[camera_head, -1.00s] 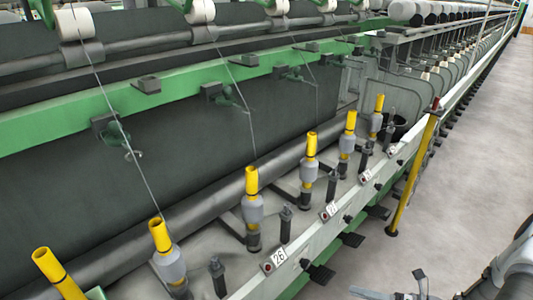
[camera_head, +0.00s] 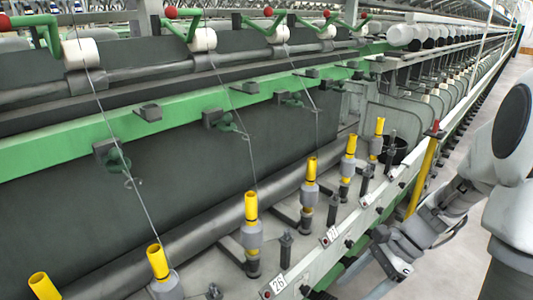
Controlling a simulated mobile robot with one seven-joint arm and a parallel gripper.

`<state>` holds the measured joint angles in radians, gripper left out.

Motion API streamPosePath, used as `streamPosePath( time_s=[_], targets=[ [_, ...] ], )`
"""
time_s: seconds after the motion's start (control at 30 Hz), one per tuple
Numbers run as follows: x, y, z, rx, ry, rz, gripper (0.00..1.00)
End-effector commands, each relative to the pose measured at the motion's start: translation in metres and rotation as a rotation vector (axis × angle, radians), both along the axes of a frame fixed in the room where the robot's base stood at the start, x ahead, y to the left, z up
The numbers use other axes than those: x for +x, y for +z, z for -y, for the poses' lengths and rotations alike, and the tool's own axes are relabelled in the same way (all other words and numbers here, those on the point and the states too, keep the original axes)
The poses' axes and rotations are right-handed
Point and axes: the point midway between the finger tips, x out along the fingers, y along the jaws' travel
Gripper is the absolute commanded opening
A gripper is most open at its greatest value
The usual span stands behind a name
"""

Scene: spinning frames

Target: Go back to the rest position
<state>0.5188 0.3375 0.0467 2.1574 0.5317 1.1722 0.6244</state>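My arm is in the head view at the right, with its pale links bent down in front of the spinning frame. My gripper (camera_head: 388,256) is at the lower right, beside the machine's front rail (camera_head: 330,262). It appears apart from the bobbins, and no bobbin shows in it. Its fingers are small and seen at an angle, so I cannot tell whether they are open or shut. A row of yellow-topped bobbins (camera_head: 252,220) stands on spindles along the machine, with threads running up from some of them.
A yellow post (camera_head: 424,170) with a red top stands at the rail, partly behind my arm. White rollers (camera_head: 202,40) sit above the green beam (camera_head: 190,118). A number plate "26" (camera_head: 279,283) is on the rail. Grey floor (camera_head: 482,125) is clear along the aisle at right.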

Motion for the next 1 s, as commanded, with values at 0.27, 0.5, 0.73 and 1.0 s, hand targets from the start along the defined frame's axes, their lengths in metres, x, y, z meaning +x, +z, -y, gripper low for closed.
streamPosePath(
  time_s=[0.27, 0.5, 0.73, 1.0],
  targets=[
    [-0.020, 0.049, -0.016, -0.194, 0.354, 0.251, 0.70],
    [-0.040, 0.086, -0.025, -0.356, 0.664, 0.463, 0.70],
    [-0.057, 0.113, -0.031, -0.511, 0.928, 0.664, 0.70],
    [-0.075, 0.135, -0.037, -0.687, 1.161, 0.885, 0.70]
  ],
)
